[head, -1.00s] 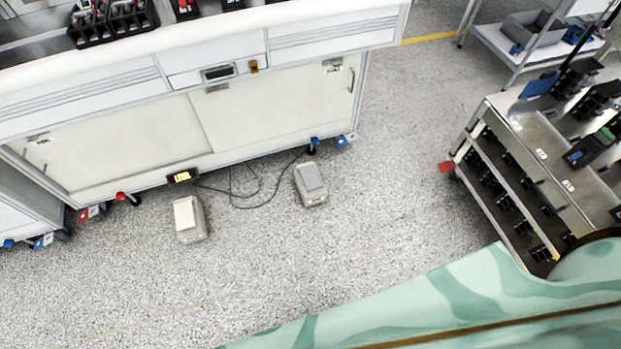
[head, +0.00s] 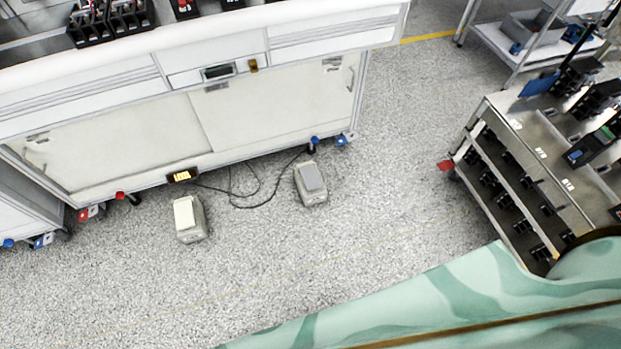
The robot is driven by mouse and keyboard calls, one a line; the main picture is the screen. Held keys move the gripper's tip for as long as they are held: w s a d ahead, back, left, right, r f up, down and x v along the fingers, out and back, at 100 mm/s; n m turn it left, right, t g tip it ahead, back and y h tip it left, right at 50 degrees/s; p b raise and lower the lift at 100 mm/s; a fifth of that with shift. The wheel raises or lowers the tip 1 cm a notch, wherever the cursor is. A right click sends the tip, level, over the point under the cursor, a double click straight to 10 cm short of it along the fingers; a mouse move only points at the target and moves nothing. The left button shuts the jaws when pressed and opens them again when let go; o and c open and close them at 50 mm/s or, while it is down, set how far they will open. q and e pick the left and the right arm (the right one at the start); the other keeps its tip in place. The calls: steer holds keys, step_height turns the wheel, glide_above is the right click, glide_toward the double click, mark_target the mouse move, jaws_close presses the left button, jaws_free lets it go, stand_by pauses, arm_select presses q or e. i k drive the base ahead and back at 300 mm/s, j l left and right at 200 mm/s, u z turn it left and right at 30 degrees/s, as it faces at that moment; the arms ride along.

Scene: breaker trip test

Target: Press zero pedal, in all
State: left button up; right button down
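Two pedals stand on the speckled grey floor in front of the white bench. The left pedal (head: 189,219) is a pale box with a cream-white top plate. The right pedal (head: 311,184) is a similar box with a grey top plate. I cannot read a label on either, so I cannot tell which is the zero pedal. Dark cables run on the floor from near the right pedal toward the bench's lower edge. Neither of my grippers shows in the head view, and nothing is seen touching the pedals.
A metal cart (head: 525,190) with black parts stands at the right. A grey bin (head: 533,30) sits on a rack behind.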

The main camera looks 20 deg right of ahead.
mark_target(312, 180)
steer(key=i+l+u, duration=0.25)
steer(key=i+l, duration=0.15)
steer(key=i, duration=0.35)
steer(key=i+l+u, duration=0.2)
steer(key=i+l, duration=0.4)
steer(key=i, duration=0.1)
